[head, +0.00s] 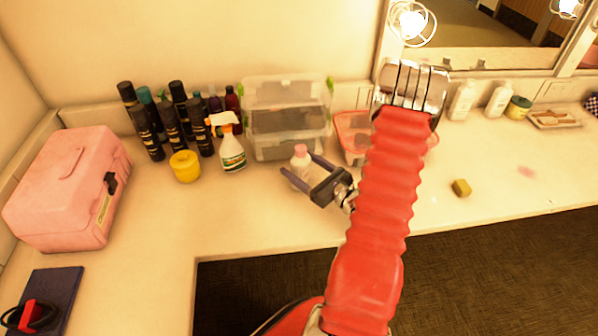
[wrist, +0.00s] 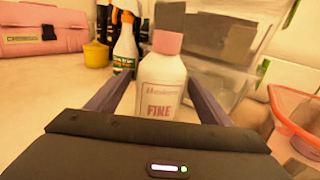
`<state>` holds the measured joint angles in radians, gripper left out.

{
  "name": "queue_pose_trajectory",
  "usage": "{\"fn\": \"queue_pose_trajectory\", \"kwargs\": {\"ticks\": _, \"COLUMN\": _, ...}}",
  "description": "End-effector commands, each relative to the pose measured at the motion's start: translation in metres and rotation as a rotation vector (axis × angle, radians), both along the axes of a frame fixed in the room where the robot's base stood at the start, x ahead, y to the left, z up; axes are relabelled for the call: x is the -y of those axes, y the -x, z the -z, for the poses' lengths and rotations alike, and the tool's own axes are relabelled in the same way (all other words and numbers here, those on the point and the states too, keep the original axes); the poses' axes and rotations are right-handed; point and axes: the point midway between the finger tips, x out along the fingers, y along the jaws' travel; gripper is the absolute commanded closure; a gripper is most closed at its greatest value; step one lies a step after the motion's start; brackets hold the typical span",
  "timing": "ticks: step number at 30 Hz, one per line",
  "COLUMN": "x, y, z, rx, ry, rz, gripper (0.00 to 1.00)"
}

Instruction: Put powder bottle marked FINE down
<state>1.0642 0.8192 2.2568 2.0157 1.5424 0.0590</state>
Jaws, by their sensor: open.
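The powder bottle marked FINE (wrist: 160,85) is white with a pink cap and stands upright on the counter. In the head view the bottle (head: 300,163) stands in front of the clear plastic drawers. My gripper (head: 304,167) is open, with one finger on either side of the bottle. In the wrist view my gripper (wrist: 160,105) shows its fingers left and right of the bottle, with a gap visible on each side. The bottle's base is hidden behind the gripper body.
Clear stacked drawers (head: 288,120) stand behind the bottle, and a pink-rimmed container (head: 352,133) is to the right. A spray bottle (head: 232,152), a yellow jar (head: 185,167) and a pink case (head: 68,195) are to the left. The counter in front (head: 240,215) is clear.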

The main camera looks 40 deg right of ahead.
Motion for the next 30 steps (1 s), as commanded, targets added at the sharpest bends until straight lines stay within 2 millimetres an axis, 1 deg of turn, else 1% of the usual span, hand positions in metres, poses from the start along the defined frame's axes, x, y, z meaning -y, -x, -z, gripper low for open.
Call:
{"fn": "queue_pose_trajectory", "kwargs": {"ticks": 1, "x": -0.0008, "y": -0.0039, "z": 0.0001, "rx": 0.000, "ry": 0.000, "rz": -0.001, "gripper": 0.27}}
{"fn": "queue_pose_trajectory", "kwargs": {"ticks": 4, "x": -0.0005, "y": -0.0066, "z": 0.0001, "rx": 0.000, "ry": -0.001, "rz": 0.000, "gripper": 0.27}}
{"fn": "queue_pose_trajectory", "kwargs": {"ticks": 19, "x": -0.0004, "y": -0.0064, "z": 0.0000, "rx": 0.000, "ry": 0.000, "rz": 0.001, "gripper": 0.27}}
{"fn": "queue_pose_trajectory", "kwargs": {"ticks": 30, "x": -0.0005, "y": -0.0065, "z": 0.0000, "rx": 0.000, "ry": 0.000, "rz": 0.000, "gripper": 0.52}}
